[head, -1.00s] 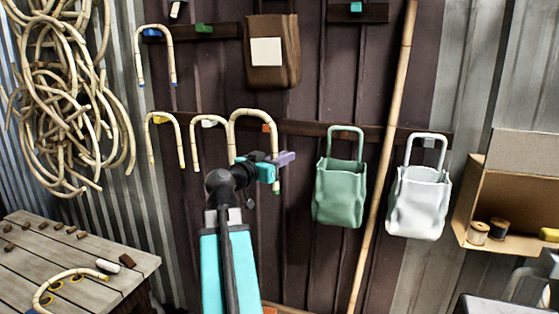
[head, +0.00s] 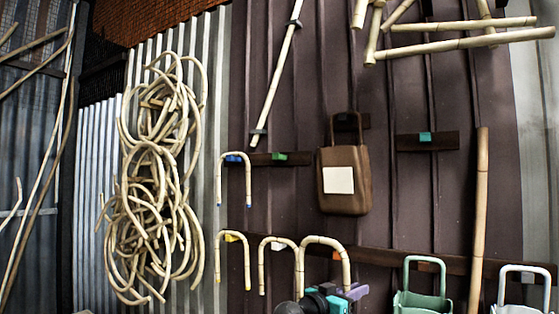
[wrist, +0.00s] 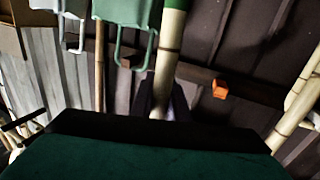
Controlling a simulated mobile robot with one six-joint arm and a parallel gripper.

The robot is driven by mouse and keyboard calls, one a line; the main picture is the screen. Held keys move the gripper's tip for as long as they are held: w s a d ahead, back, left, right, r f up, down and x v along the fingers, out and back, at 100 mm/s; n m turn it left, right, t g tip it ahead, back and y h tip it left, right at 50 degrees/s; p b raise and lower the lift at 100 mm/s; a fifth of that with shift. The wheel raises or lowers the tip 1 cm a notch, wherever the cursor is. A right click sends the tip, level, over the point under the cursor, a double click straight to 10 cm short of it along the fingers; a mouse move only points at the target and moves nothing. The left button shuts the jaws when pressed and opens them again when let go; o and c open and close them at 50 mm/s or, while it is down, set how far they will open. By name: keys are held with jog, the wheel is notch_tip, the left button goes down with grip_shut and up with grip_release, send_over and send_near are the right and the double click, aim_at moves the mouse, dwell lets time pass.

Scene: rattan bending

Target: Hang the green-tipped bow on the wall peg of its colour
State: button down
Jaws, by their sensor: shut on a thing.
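My gripper (head: 345,293) is shut on one leg of a pale cane bow (head: 324,242) at the bottom of the head view. The bow is upright, arch up, in front of the lower rail. In the wrist view the gripper (wrist: 160,108) holds the bow's leg (wrist: 168,62), whose green tip (wrist: 174,28) is at the top edge. The tips are not visible in the head view. The green peg (head: 279,157) is bare on the upper left rail, above and left of the held bow.
A blue-tipped bow (head: 248,180) hangs left of the green peg. Yellow (head: 232,260) and white-peg (head: 264,265) bows hang below. A brown bag (head: 343,180) hangs right of the green peg. An orange peg (wrist: 220,88) is bare. A teal peg (head: 425,137) is farther right.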

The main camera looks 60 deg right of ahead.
dwell(0.4)
